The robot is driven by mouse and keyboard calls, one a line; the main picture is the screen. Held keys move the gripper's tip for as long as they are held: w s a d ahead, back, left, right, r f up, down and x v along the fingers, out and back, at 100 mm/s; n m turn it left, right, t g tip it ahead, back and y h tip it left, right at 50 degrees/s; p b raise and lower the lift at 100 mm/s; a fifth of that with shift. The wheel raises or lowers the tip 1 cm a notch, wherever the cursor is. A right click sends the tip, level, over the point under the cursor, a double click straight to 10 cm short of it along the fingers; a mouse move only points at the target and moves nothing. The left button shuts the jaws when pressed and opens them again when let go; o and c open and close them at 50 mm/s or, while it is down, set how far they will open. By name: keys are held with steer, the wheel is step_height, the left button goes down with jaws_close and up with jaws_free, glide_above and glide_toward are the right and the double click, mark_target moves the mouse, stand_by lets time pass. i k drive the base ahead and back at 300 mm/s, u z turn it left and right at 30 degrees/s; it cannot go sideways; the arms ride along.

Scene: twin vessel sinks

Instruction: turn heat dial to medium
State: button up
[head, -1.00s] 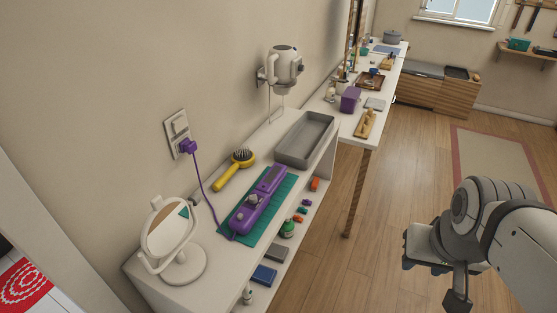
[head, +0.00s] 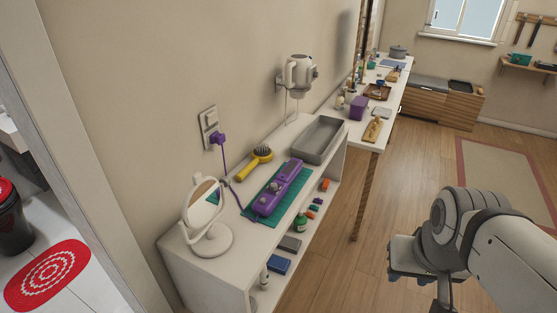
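A long purple device (head: 286,180) lies on a teal mat (head: 298,199) on the white shelf unit's top. A small grey knob (head: 273,186) sits on its upper face; it looks like the heat dial, but its setting is too small to read. A purple cord runs from the device up to a purple plug (head: 218,138) in the wall outlet. My gripper (head: 444,297) is at the bottom right, well to the right of the unit and apart from it. The picture edge cuts off its fingertips, so its opening is hidden.
A white round mirror (head: 204,213) stands at the unit's near end. A yellow hairbrush (head: 255,162) and a grey tray (head: 319,139) are also on top. Small items fill the lower shelf. The wooden floor (head: 335,250) beside the unit is clear.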

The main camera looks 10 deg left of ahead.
mark_target(274, 186)
steer(key=u, duration=0.2)
steer(key=i, duration=1)
